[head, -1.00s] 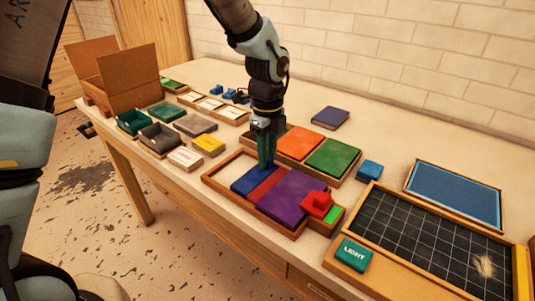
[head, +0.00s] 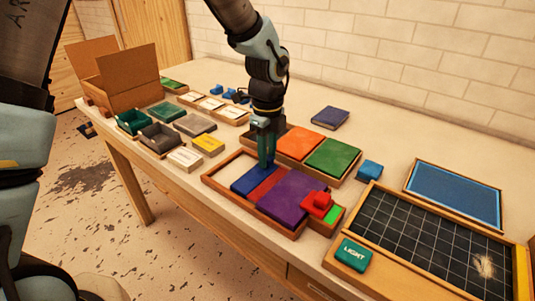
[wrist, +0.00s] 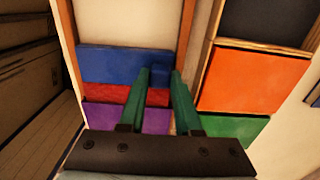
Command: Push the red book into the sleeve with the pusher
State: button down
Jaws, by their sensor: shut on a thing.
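My gripper (head: 267,160) is shut on the small raised grip of the blue pusher (head: 247,184), inside a wooden tray. In the wrist view the green fingers (wrist: 161,72) reach down to the blue pusher (wrist: 105,65). The red book (head: 266,184) shows as a narrow red strip between the blue pusher and the purple sleeve (head: 291,196). It also shows in the wrist view (wrist: 105,94), with the purple sleeve (wrist: 110,118) below it. How much of the book lies inside the sleeve is hidden.
The wooden tray (head: 209,177) has a bare part behind the pusher. Orange (head: 299,143) and green (head: 333,156) blocks lie in a neighbouring tray. A red piece (head: 318,204) stands by the sleeve's right end. A gridded black board (head: 415,235) lies right.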

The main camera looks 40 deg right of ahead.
aim_at(280, 171)
jog(key=shift+s, duration=0.1)
dwell(0.3)
jog(key=shift+s+d, duration=0.25)
jog(key=shift+s, duration=0.6)
jog(key=shift+s+d, duration=0.25)
jog(key=shift+s, duration=0.6)
jog(key=c, duration=0.6)
grip_release()
jog(key=shift+r, duration=0.1)
notch_tip(280, 171, up, 11)
jog(key=b, duration=0.2)
jog(key=shift+f, duration=0.2)
